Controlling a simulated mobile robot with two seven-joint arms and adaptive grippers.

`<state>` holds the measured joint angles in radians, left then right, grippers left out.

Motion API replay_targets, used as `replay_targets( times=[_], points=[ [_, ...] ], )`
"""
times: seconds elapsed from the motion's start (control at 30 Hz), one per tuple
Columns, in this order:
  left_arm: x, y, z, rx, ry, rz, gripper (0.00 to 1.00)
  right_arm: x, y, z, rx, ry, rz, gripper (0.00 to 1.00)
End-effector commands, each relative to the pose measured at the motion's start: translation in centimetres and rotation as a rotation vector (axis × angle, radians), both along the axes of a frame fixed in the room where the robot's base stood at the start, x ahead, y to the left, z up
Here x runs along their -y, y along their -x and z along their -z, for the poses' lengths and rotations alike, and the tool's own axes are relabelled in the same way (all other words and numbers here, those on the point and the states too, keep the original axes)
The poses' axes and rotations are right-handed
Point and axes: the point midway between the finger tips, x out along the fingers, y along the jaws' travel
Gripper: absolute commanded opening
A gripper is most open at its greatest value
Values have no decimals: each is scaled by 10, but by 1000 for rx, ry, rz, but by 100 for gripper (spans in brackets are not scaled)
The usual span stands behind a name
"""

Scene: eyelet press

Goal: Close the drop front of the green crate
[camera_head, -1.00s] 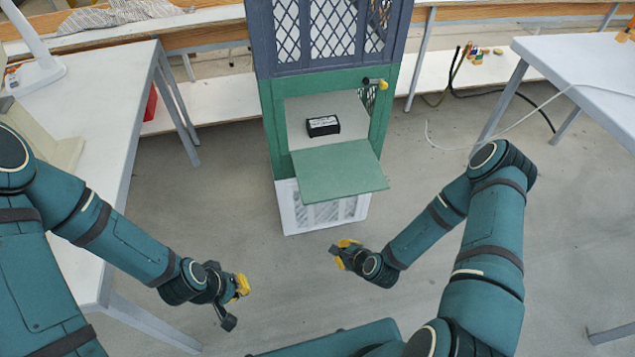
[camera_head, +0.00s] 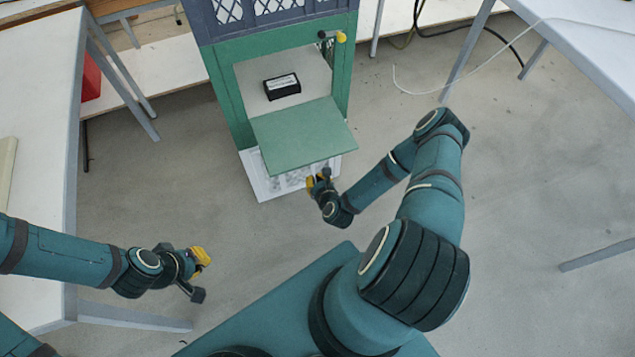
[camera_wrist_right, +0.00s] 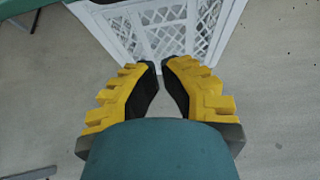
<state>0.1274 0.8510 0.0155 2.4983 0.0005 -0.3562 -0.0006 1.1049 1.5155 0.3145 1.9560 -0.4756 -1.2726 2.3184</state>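The green crate (camera_head: 226,98) stands between a dark blue crate above and a white crate below. Its drop front (camera_head: 304,137) is open and sticks out toward me as a flat green panel. A black box with a white label (camera_head: 282,87) lies inside the opening. My right gripper (camera_head: 318,181) is below the drop front, near its front edge and in front of the white crate, apart from the panel. In the right wrist view its yellow fingers (camera_wrist_right: 160,66) have a small gap between their tips, with nothing between them. My left gripper (camera_head: 202,274) is far to the lower left, open and empty.
The white crate (camera_head: 256,174) is at the bottom of the stack; the dark blue crate (camera_head: 280,12) is on top. A yellow-tipped part (camera_head: 340,38) sticks out at the upper right of the opening. White tables stand left (camera_head: 40,110) and right (camera_head: 590,45). The floor between is clear.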

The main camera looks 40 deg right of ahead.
Motion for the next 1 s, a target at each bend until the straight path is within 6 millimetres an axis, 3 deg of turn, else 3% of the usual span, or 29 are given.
replay_targets(
  times=[0.3, 0.4, 0.6, 1.0],
  points=[
    [0, -3, 17, 8, -1, -2, 0, 11, -48, 29, 1, 3, -2, 0],
    [0, -3, 14, 8, -1, -2, 0, 12, -49, 9, 1, 1, -3, 0],
    [0, -3, 15, 8, -1, -2, 0, 13, -51, -9, 0, 0, -1, 0],
    [0, -3, 15, 8, -1, -2, 0, 12, -52, -14, -1, 0, -1, 0]
  ],
)
